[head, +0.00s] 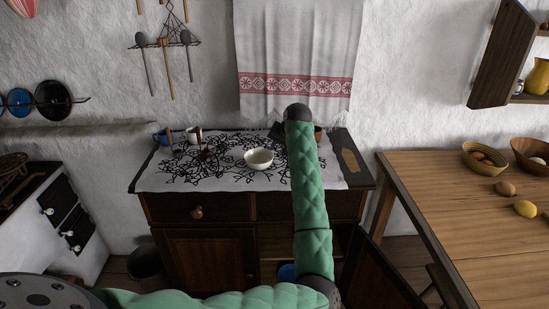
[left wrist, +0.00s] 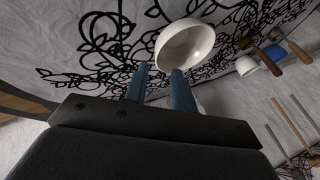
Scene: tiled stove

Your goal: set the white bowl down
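The white bowl (head: 258,159) appears upright on the patterned cloth (head: 165,178) over the dark cabinet. In the left wrist view the bowl (left wrist: 188,42) shows its open inside, just beyond my fingertips. My left gripper (left wrist: 161,72) has its two blue fingers apart, with a clear gap between them. The bowl's near edge lies at the fingertips, and one finger overlaps it; I cannot tell whether they touch. In the head view my green arm hides most of the gripper. My right gripper is not in view.
A white mug (head: 195,135) and a blue mug (head: 160,138) stand at the cabinet's left back. A brown board (head: 350,160) lies at its right end. The cabinet's lower right door (head: 375,275) hangs open. A wooden table (head: 450,215) with baskets stands to the right.

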